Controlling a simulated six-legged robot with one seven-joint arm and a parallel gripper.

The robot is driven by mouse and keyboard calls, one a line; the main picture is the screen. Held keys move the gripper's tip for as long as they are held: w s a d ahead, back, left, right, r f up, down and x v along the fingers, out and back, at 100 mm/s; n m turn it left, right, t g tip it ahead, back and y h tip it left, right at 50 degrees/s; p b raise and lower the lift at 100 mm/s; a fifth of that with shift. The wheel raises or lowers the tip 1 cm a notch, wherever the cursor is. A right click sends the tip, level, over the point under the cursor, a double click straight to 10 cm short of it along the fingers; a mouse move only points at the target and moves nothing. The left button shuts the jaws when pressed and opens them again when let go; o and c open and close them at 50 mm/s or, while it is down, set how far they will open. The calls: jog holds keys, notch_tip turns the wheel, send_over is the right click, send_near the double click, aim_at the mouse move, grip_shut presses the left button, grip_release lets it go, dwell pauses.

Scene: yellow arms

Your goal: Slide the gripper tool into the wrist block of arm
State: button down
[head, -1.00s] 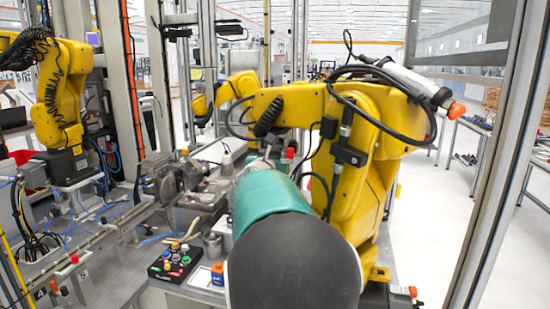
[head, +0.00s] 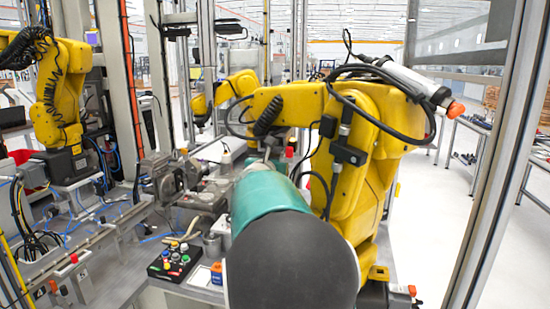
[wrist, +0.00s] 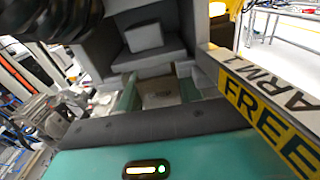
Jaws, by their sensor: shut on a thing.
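In the wrist view my gripper (wrist: 158,94) has two green fingers, closed on a pale grey piece, which I take to be the gripper tool (wrist: 158,86). Beyond it and above in the picture is a grey stepped block (wrist: 145,38), likely the arm's wrist block. The piece's far end lies close to that block; I cannot tell whether they touch or how far one is inside the other. A sign reading ARM 1 (wrist: 290,93) and FREE (wrist: 262,120) slants along the right. In the head view my own arm hides most of the gripper; the yellow arm (head: 365,160) stands just right of it.
Black ribbed cables (wrist: 45,18) hang at the wrist view's upper left. In the head view, a button box (head: 174,261) and a blue-orange item (head: 217,273) lie left of my arm. Another yellow arm (head: 60,95) stands far left. Open floor (head: 450,210) lies right.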

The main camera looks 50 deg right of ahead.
jog(key=c, duration=1)
grip_release()
jog(key=shift+o, duration=0.8)
jog(key=shift+f, duration=0.1)
jog(key=v, duration=1.3)
jog(key=shift+s+a, duration=0.25)
jog(key=shift+a, duration=0.05)
